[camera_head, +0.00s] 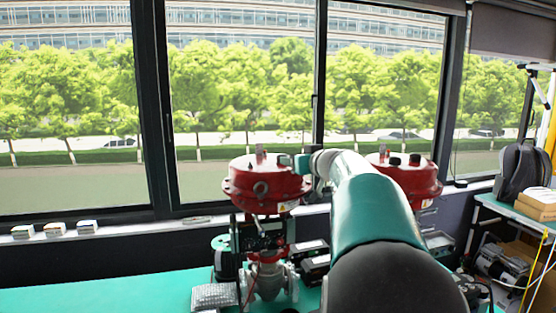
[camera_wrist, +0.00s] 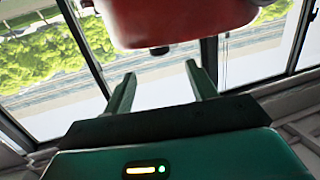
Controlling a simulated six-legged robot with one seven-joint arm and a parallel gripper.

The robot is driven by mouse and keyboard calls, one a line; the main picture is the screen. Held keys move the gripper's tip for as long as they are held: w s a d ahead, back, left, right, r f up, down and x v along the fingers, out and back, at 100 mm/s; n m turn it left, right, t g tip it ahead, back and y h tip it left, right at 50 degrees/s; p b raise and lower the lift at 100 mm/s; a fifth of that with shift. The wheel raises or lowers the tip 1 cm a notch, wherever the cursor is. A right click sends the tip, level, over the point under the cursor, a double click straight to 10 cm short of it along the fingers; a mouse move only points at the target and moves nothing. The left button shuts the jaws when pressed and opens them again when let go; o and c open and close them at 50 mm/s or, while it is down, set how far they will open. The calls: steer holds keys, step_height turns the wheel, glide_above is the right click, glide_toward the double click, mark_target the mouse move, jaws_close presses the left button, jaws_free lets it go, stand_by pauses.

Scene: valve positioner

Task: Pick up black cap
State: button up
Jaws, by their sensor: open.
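Two black caps show in the head view on top of the right red valve housing (camera_head: 425,182): one cap (camera_head: 395,161) and another (camera_head: 415,160) close to its right. My gripper (camera_head: 287,160) is by the top of the left red housing (camera_head: 255,188), and my arm partly covers the right one. In the wrist view my gripper (camera_wrist: 160,85) is open, with nothing between its two green fingers. A red housing (camera_wrist: 180,20) fills the top of that view, beyond the fingertips. A small black piece (camera_wrist: 160,50) sticks out from its edge; I cannot tell whether it is a cap.
A green table (camera_head: 100,293) carries the valve fittings (camera_head: 268,280) below the left housing. Small white boxes (camera_head: 54,229) lie on the window sill at left. A backpack (camera_head: 525,168) and a cardboard box (camera_head: 537,203) are on the right. The table's left side is clear.

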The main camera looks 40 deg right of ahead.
steer(key=x, duration=0.9)
steer(key=shift+w+d, duration=0.1)
steer(key=shift+w, duration=0.2)
steer(key=shift+c, duration=0.4)
steer(key=c, duration=1)
